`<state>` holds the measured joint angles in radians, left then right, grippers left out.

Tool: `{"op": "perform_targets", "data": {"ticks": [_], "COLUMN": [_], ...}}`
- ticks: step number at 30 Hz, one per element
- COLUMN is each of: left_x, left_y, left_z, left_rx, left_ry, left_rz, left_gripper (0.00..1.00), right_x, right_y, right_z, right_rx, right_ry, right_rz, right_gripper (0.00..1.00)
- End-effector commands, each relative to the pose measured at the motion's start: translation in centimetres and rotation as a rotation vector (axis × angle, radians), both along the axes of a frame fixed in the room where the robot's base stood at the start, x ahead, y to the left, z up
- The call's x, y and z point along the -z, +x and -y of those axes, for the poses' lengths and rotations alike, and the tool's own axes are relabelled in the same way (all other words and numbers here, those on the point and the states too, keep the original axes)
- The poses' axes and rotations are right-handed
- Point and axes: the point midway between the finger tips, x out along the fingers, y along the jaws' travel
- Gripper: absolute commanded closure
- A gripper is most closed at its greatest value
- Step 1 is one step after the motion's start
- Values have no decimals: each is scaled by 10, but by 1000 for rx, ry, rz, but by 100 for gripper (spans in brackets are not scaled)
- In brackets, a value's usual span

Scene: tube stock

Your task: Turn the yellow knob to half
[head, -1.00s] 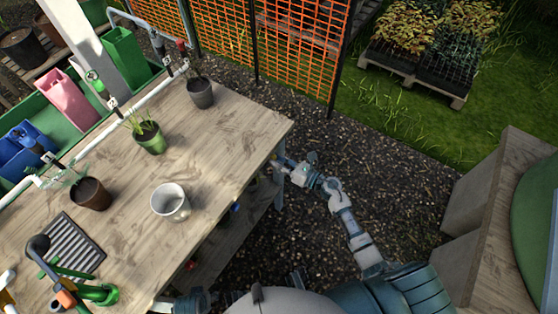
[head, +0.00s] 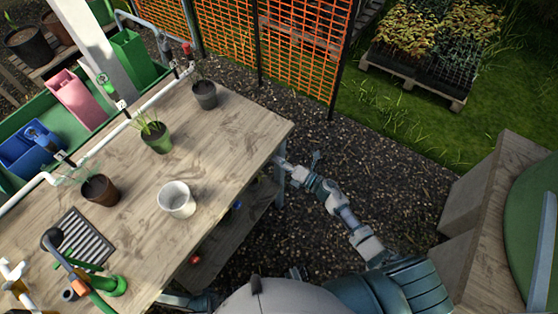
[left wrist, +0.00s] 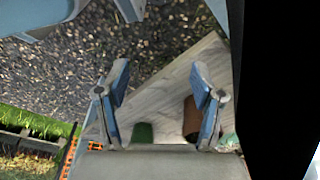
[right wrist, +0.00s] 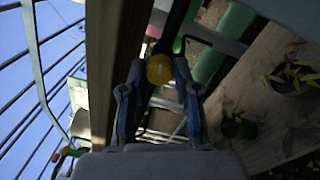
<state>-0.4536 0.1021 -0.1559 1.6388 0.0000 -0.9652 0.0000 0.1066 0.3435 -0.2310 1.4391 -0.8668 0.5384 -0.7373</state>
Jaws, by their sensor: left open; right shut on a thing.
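The yellow knob (right wrist: 159,70) is round and sits between the fingertips of my right gripper (right wrist: 158,78) in the right wrist view. The gripper is shut on it. In the head view my right gripper (head: 281,162) reaches the front edge of the wooden bench (head: 235,120) near its right corner, and the knob is hidden there. The knob's exact angle cannot be read. My left gripper (left wrist: 158,85) is open and empty in the left wrist view, with its fingers spread. It does not show clearly in the head view.
A blue knob (head: 237,205) and a red knob (head: 195,260) show below the bench's front edge. A white pot (head: 177,199), a green pot (head: 158,142) and a brown pot (head: 101,191) stand on the bench. Gravel (head: 375,160) lies to the right.

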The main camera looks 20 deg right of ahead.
Motion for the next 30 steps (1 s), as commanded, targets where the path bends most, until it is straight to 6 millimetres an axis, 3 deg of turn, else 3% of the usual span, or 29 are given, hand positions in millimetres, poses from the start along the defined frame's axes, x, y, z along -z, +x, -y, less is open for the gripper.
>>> {"op": "perform_targets", "data": {"ticks": [13,28,29,30], "left_x": [20,22,22,22], "left_y": [-12,-12,-12,-12], "left_z": [-2,-2,-2,-2], "left_rx": [3,4,3,3], "left_ry": [1,2,2,2], "left_rz": [-9,-6,-6,-6], "left_gripper": [33,33,33,33], "right_x": [-4,-3,-3,-3], "right_y": [4,4,4,3], "right_z": [4,4,4,4], "right_rx": [11,12,11,11], "right_ry": [149,163,162,162], "right_rz": [-110,-122,-122,-122], "right_gripper": [100,100,67,57]}}
